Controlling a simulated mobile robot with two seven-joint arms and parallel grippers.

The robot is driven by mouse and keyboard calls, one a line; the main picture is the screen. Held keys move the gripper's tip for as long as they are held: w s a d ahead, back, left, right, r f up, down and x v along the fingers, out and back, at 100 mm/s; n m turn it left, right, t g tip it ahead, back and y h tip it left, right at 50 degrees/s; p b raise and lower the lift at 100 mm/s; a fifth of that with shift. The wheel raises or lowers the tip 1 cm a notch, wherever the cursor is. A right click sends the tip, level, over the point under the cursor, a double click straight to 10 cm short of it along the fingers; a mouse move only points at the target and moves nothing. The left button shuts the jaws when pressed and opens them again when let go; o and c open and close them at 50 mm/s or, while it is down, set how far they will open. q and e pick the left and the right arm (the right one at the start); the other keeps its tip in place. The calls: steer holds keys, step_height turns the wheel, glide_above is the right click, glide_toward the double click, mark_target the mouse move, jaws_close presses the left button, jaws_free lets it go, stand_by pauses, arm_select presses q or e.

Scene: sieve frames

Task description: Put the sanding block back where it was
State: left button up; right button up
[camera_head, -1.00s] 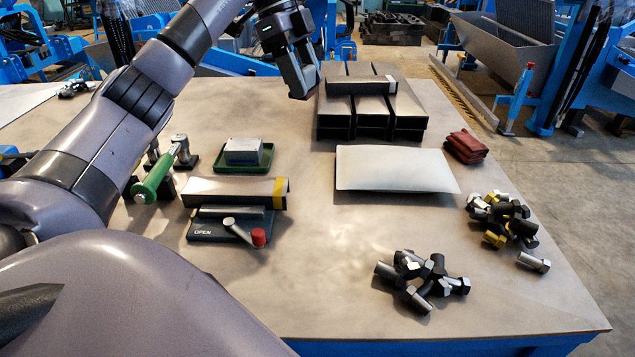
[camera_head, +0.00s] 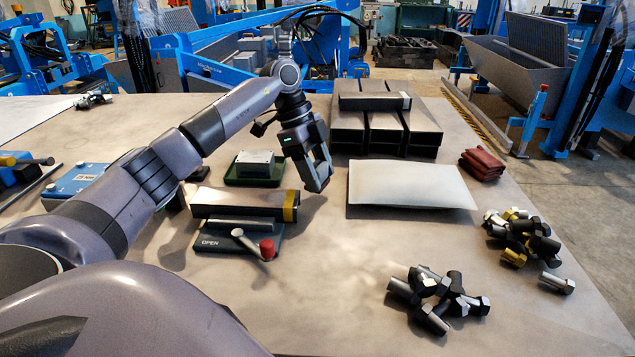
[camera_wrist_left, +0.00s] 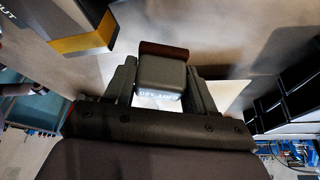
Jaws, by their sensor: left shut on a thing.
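My left gripper (camera_head: 318,178) is shut on a dark grey block with pale lettering and a reddish-brown strip, seemingly the sanding block (camera_wrist_left: 160,74). The block sits between the two fingers in the left wrist view; in the head view the fingers mostly hide it. The gripper is above the table, just right of a green tray (camera_head: 272,182) that bears a pale grey block (camera_head: 255,161). A dark bar with a yellow band (camera_head: 240,203) lies in front of the tray; its banded end shows in the left wrist view (camera_wrist_left: 88,42). My right gripper is not in view.
A fixture marked OPEN with a red-knobbed lever (camera_head: 266,249) is in front. The front middle of the table (camera_head: 330,260) is bare.

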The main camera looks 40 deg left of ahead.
arm_select(q)
steer(key=shift+f, duration=1.35)
steer(key=shift+f, duration=0.1)
steer(key=o, duration=0.7)
steer(key=shift+o, duration=0.2)
steer(key=v, duration=1.2)
steer(key=shift+p, duration=0.35)
